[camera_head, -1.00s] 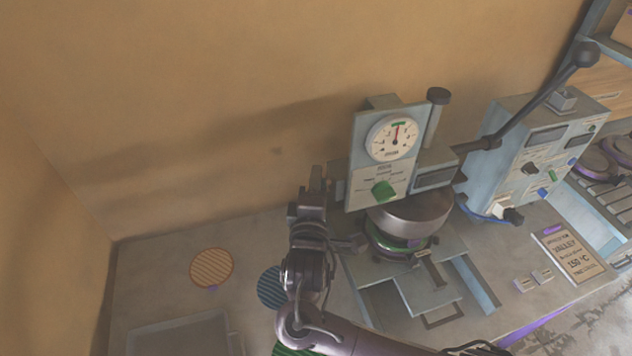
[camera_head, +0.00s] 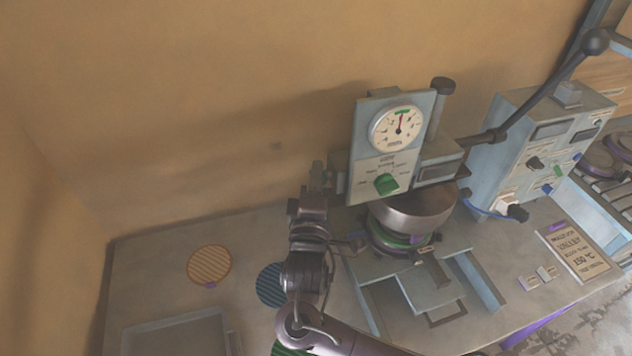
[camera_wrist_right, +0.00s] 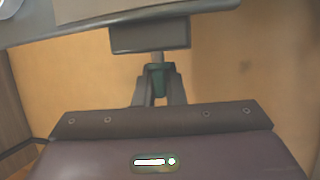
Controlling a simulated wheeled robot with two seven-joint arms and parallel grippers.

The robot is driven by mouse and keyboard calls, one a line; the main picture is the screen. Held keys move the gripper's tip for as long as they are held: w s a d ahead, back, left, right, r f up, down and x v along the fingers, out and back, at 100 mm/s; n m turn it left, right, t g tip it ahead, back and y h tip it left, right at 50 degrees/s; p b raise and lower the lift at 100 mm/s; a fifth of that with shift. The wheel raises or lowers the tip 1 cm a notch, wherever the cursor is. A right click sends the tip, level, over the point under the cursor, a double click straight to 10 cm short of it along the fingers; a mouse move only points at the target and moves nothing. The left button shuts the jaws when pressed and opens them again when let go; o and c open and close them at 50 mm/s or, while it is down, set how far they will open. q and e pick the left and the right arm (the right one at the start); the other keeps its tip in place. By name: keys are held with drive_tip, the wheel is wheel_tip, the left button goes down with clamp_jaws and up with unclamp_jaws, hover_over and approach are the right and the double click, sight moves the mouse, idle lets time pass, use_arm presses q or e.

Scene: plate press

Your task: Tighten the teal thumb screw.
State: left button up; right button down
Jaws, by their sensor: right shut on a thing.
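The teal thumb screw (camera_wrist_right: 157,79) shows small in the right wrist view, on a short grey shaft under a grey block (camera_wrist_right: 150,36). My right gripper (camera_wrist_right: 158,90) is shut on it, with one finger on each side; the fingers hide part of it. In the head view my right gripper (camera_head: 319,178) is at the left side of the plate press (camera_head: 363,135), and the screw cannot be made out there. My left gripper is not in view.
The press has a dial gauge (camera_head: 397,128), a green knob (camera_head: 386,184) and a round metal head (camera_head: 415,210). A control box (camera_head: 515,150) stands to its right. A shallow tray (camera_head: 180,325) and an orange striped disc (camera_head: 209,265) lie left on the bench. A wall stands behind.

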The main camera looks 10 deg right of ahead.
drive_tip(key=m+t+b, duration=0.1)
drive_tip(key=b, duration=0.1)
drive_tip(key=f+m+t+h+b, duration=0.1)
drive_tip(key=b, duration=0.2)
drive_tip(key=shift+t, duration=0.4)
drive_tip(key=shift+r+m+t+h+b, duration=0.3)
drive_tip(key=shift+m+t+h+b, duration=0.15)
drive_tip(key=shift+h+b, duration=0.4)
drive_tip(key=c, duration=1.5)
unclamp_jaws()
drive_tip(key=shift+r, duration=0.1)
drive_tip(key=shift+s, duration=0.1)
drive_tip(key=b+v, duration=0.3)
drive_tip(key=v, duration=0.4)
drive_tip(key=shift+s+f, duration=0.2)
drive_tip(key=shift+s, duration=0.1)
